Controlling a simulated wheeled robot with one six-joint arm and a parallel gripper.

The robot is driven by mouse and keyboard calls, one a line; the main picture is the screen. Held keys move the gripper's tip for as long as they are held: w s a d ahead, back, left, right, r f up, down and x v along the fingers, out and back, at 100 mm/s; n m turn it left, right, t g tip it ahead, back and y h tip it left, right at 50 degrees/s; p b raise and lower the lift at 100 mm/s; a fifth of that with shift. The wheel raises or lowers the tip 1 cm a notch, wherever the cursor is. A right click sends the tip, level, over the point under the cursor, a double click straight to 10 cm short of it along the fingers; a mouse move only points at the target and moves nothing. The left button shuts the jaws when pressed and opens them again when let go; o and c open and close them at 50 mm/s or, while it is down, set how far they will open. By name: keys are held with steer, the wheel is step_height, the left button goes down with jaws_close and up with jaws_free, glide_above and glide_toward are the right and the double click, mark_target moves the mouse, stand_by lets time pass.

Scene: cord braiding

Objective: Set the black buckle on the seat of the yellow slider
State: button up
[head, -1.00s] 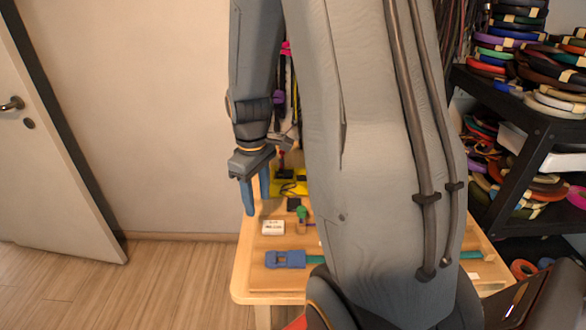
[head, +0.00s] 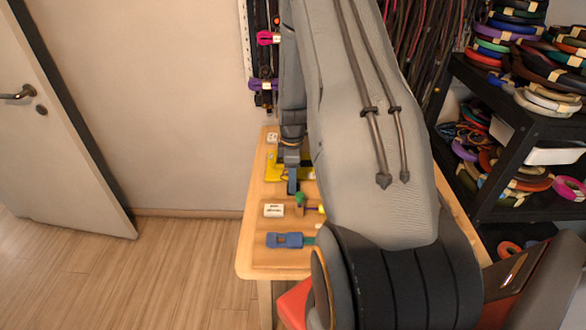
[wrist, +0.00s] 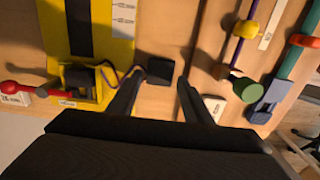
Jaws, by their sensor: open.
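My gripper (wrist: 155,88) is open and points down at the table; in the head view (head: 292,182) it is beside the yellow fixture, partly hidden by my arm. A small black square piece (wrist: 160,70), perhaps the buckle, lies just beyond and between the fingertips, not gripped. The yellow fixture (wrist: 118,50) with a black strip is left of it. At its near end is a yellow block (wrist: 92,103), perhaps the slider, with a dark part (wrist: 82,80) in it. A thin purple cord runs from there towards the black square; whether it is attached I cannot tell.
A red-knobbed piece (wrist: 12,87) reaches the yellow block from the left. A green knob (wrist: 245,90) and a blue clamp (wrist: 270,100) stand on the right. A white label (head: 274,210) is near the table's left edge. Spool shelves (head: 520,130) stand to the right.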

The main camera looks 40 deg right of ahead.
steer(key=shift+f, duration=1.25)
steer(key=c, duration=0.8)
steer(key=shift+r+p, duration=0.15)
steer(key=shift+p, duration=0.2)
steer(key=shift+r+p, duration=1.7)
steer(key=shift+r, duration=1.15)
steer(key=shift+w, duration=0.1)
